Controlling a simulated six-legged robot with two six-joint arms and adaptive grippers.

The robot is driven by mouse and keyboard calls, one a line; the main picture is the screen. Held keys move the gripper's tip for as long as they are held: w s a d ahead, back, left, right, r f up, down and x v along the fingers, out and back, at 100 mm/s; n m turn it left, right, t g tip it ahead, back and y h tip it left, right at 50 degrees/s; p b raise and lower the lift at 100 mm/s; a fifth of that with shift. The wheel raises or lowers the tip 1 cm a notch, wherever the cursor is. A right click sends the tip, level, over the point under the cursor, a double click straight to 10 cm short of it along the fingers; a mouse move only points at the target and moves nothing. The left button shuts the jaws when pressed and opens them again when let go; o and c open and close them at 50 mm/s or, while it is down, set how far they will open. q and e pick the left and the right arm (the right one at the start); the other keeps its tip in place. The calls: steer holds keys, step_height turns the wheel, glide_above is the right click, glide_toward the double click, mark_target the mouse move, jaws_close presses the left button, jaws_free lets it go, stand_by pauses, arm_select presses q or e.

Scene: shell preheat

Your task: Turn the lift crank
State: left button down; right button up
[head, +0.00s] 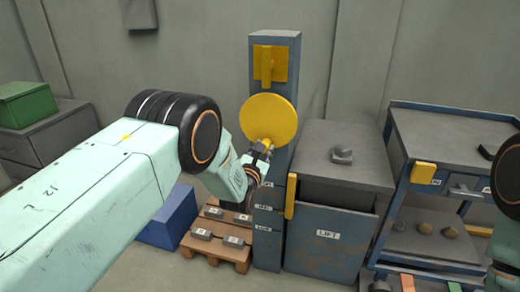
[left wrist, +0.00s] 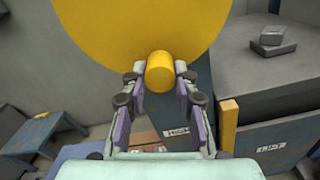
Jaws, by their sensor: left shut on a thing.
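The lift crank is a round yellow disc (head: 268,118) on the front of a blue-grey column (head: 265,222). Its yellow handle knob shows in the left wrist view (left wrist: 160,72), near the lower edge of the disc (left wrist: 110,30). My left gripper (head: 266,146) reaches in from the left and is shut on the knob, with one finger on each side of it in the left wrist view (left wrist: 160,88). The gripper and wrist hide part of the column below the disc. My right gripper is not in view; only part of that arm shows at the right edge.
Right of the column stands a cabinet marked LIFT (head: 330,245) with a grey piece (head: 341,155) on top. A blue shelf cart (head: 455,135) is farther right. A wooden pallet with grey blocks (head: 237,242) and a blue box (head: 170,220) lie low on the left.

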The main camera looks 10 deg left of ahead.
arm_select(q)
steer(key=shift+d+f, duration=0.2)
stand_by(0.3)
steer(key=c, duration=1.4)
jaws_free()
steer(key=o, duration=0.4)
steer(key=shift+r, duration=0.15)
steer(key=shift+a, duration=0.1)
steer(key=shift+s, duration=0.1)
steer(key=s, duration=1.1)
steer(key=shift+s+a, duration=0.2)
steer(key=shift+s, duration=0.2)
